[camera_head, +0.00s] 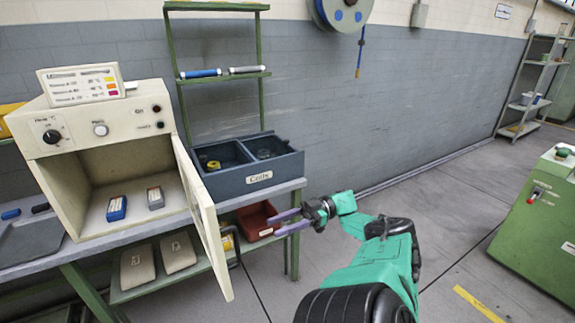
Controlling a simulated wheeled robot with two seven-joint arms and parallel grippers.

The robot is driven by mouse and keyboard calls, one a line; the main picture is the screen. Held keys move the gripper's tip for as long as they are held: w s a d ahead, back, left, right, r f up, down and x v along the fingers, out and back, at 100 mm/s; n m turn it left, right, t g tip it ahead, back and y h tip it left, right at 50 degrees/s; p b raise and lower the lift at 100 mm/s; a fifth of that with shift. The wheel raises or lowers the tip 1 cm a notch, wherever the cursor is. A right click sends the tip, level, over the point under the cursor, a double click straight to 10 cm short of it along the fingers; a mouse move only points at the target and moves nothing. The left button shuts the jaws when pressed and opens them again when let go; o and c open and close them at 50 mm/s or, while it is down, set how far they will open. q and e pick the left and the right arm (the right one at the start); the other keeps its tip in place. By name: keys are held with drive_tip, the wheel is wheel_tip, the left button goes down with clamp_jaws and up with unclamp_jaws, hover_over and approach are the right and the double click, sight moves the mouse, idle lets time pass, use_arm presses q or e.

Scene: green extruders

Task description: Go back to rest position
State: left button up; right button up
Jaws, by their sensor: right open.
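My right gripper (289,222) is open and empty, with its two purple fingers apart and pointing left. It hovers in front of the workbench's right end, near a red bin on the lower shelf. My green right arm (375,265) comes in from the bottom right. My left gripper is not in view.
A cream oven (75,175) stands on the bench with its door (205,222) open toward me. A blue item (116,208) and a grey item (155,198) lie inside. A dark "Coils" bin (247,180) sits beside it. Open floor lies right, before a green machine (540,225).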

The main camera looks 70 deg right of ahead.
drive_tip(key=shift+b+v, duration=0.4)
drive_tip(key=shift+v, duration=0.9)
